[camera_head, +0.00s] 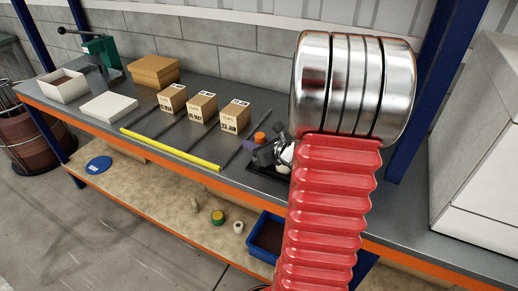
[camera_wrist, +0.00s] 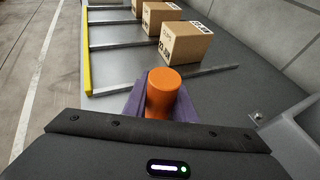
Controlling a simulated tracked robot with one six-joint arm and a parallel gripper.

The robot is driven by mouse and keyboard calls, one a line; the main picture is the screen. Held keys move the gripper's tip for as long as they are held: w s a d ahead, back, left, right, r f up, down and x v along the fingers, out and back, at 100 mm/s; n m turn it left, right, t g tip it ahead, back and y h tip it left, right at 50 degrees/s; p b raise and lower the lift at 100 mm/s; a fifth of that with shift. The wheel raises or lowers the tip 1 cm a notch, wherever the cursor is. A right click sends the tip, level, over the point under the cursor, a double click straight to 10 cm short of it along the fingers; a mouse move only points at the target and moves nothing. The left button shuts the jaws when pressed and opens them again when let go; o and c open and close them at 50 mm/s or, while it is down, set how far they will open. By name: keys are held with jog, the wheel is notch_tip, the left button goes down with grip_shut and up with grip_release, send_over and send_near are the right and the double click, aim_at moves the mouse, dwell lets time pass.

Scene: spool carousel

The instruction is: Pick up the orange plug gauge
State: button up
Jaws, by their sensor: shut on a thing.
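The orange plug gauge (camera_wrist: 163,93) is an orange cylinder with a rounded top, upright in the wrist view. My gripper (camera_wrist: 160,110) is shut on it, with purple jaw pads showing on both sides. The lower part of the gauge is hidden behind my gripper's dark body. In the head view the orange top of the gauge (camera_head: 260,137) shows just above my gripper (camera_head: 256,148), over the grey bench top. I cannot tell whether the gauge touches the bench.
Several small cardboard boxes (camera_head: 202,107) stand between dark divider rails on the bench (camera_head: 150,124), behind a yellow front bar (camera_head: 170,149). A white tray (camera_head: 62,86), a white block (camera_head: 109,107) and a green press (camera_head: 102,50) are farther left. A blue bin (camera_head: 266,238) sits below.

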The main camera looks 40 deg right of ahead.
grip_shut()
notch_tip(320, 180, up, 10)
dwell(0.6)
jog(key=shift+w, duration=0.1)
dwell(0.4)
